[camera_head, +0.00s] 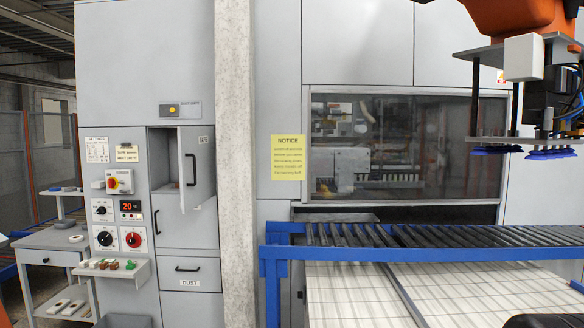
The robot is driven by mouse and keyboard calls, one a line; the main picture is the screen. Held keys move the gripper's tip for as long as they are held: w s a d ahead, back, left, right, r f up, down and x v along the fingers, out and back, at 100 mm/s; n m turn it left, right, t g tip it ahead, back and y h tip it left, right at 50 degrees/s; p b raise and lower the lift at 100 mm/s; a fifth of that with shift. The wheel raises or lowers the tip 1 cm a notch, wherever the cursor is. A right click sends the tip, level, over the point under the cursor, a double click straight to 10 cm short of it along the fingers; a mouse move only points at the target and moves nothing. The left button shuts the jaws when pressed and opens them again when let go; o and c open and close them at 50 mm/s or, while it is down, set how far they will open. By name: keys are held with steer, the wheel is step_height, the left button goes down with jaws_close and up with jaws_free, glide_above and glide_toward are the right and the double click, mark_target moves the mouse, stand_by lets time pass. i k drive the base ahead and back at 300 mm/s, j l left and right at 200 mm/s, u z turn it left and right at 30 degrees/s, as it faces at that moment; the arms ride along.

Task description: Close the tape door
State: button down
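A grey door (201,180) with a dark upright handle stands swung outward at the upper right of a recess in the grey machine cabinet (120,60). It looks like the tape door, as a small sign beginning with TAPE (127,153) is just left of the recess. The open recess (163,160) shows dark to the left of the door, and its inside is hard to make out. A lower grey door (187,227) with its own dark handle looks shut below it.
A pale column (235,120) stands close to the right of the door. A small ledge with coloured parts (110,266) juts out at lower left. A blue-framed roller conveyor (420,236) fills the right. An orange arm with blue suction cups (525,150) hangs at upper right.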

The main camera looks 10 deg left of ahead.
mark_target(196, 145)
steer(key=i+u, duration=0.45)
steer(key=i, duration=0.15)
steer(key=i+l+u, duration=0.4)
steer(key=i, duration=0.2)
steer(key=j+u, duration=0.2)
steer(key=u, duration=0.25)
steer(key=i+j+u, duration=0.1)
steer(key=u, duration=0.35)
steer(key=j+u, duration=0.2)
steer(key=u, duration=0.25)
steer(key=i+z, duration=0.35)
steer(key=i, duration=0.25)
